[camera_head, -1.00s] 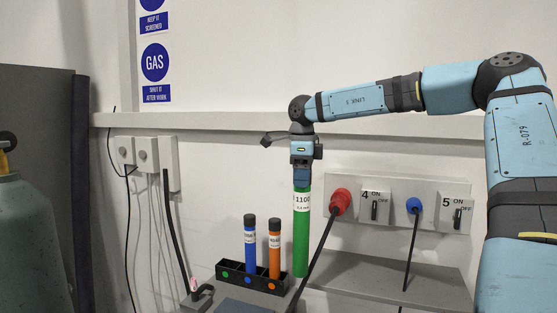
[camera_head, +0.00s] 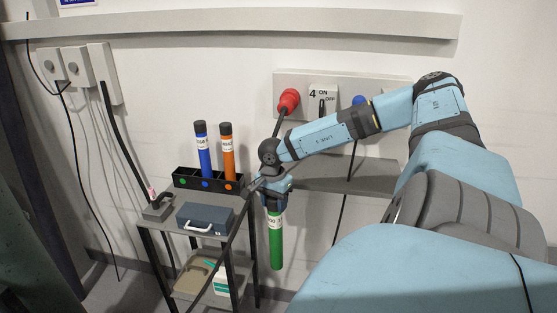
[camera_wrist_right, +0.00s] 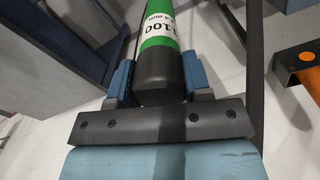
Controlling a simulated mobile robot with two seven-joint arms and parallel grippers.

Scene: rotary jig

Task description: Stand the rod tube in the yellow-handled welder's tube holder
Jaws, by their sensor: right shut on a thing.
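The green rod tube (camera_head: 275,243) has a white label and a dark cap. My right gripper (camera_head: 275,188) is shut on its cap end, and the tube hangs nearly upright. In the right wrist view, the gripper (camera_wrist_right: 162,85) has a finger on each side of the dark cap, with the tube (camera_wrist_right: 156,30) running away. A black tube holder (camera_head: 190,187) stands left of the gripper, with green, blue and orange dots. A blue tube and an orange tube stand in it; the place at the green dot has no tube. No yellow handle shows. My left gripper is out of view.
The holder is on a small trolley (camera_head: 160,226) with a blue-grey case (camera_head: 205,218); its lower shelf holds a white-and-green bottle (camera_head: 221,280). A dark cable from the red plug (camera_head: 288,101) runs down past my right wrist. A grey ledge (camera_head: 325,177) lies behind.

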